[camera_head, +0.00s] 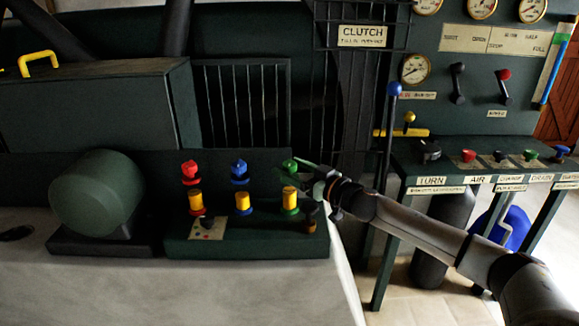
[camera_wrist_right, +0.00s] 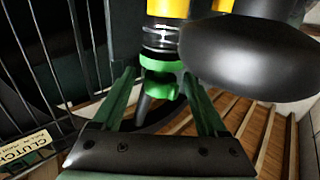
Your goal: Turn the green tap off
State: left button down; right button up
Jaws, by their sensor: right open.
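The green tap (camera_head: 290,165) stands at the right end of a row on a dark green box, behind a yellow cylinder with a green ring (camera_head: 289,203). A red tap (camera_head: 191,169) and a blue tap (camera_head: 239,170) stand to its left. My right gripper (camera_head: 310,174) is at the green tap's right side, its fingers partly overlapping it. In the right wrist view my right gripper (camera_wrist_right: 160,76) is open, with a green part (camera_wrist_right: 161,78) between or just beyond its fingertips; contact cannot be told. My left gripper is out of view.
A dark rounded shape (camera_wrist_right: 250,58) is close in the right wrist view. A blue-knobbed lever (camera_head: 394,90) rises behind my right arm. A green drum (camera_head: 97,193) lies left of the taps. A control bench (camera_head: 480,150) stands to the right.

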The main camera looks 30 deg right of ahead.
jog(key=shift+w+a, duration=0.1)
jog(key=shift+w, duration=0.3)
jog(key=shift+c, duration=0.2)
grip_shut()
dwell(0.3)
